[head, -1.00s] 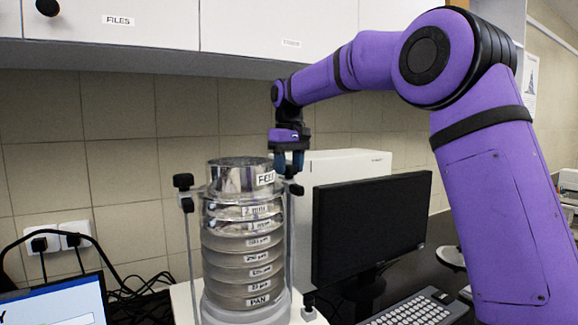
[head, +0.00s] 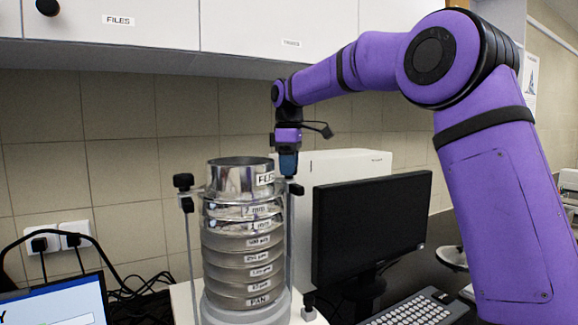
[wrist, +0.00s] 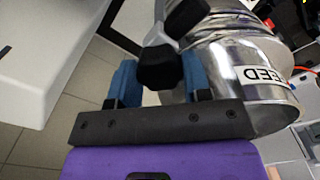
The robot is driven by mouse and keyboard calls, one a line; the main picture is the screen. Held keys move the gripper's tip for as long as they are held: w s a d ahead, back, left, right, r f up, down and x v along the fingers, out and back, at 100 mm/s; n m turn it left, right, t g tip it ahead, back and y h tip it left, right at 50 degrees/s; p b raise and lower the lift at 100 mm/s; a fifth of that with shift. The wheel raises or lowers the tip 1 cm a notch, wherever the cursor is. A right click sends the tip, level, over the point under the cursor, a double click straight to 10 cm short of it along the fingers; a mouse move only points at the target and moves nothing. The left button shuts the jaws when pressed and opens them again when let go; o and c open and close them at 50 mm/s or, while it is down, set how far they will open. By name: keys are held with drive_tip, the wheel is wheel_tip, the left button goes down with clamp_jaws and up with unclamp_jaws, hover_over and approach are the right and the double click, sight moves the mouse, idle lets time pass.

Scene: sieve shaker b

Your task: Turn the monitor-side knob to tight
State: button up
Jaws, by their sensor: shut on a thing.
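The sieve shaker carries a stack of round metal sieves (head: 228,225) between two upright rods. The monitor-side knob (wrist: 158,68) is black and sits between the blue fingers of my gripper (wrist: 157,80) in the wrist view. My gripper (head: 288,163) points down at the top of the right rod in the head view and is shut on the knob. There the fingers hide the knob. A black end piece (head: 296,189) shows just below the fingertips. The other knob (head: 183,181) stands free on the left rod. How tight either knob is cannot be told.
The black monitor (head: 370,230) stands close at right, with a keyboard (head: 412,308) in front. A pale box (head: 345,165) stands behind my gripper. Wall cabinets (head: 270,28) hang above my wrist. A laptop (head: 55,303) is at lower left.

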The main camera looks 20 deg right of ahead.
drive_tip(key=n, duration=0.3)
drive_tip(key=shift+n, duration=2.3)
drive_tip(key=o, duration=0.6)
drive_tip(key=shift+o, duration=0.2)
wheel_tip(320, 180, up, 11)
drive_tip(key=shift+f, duration=0.1)
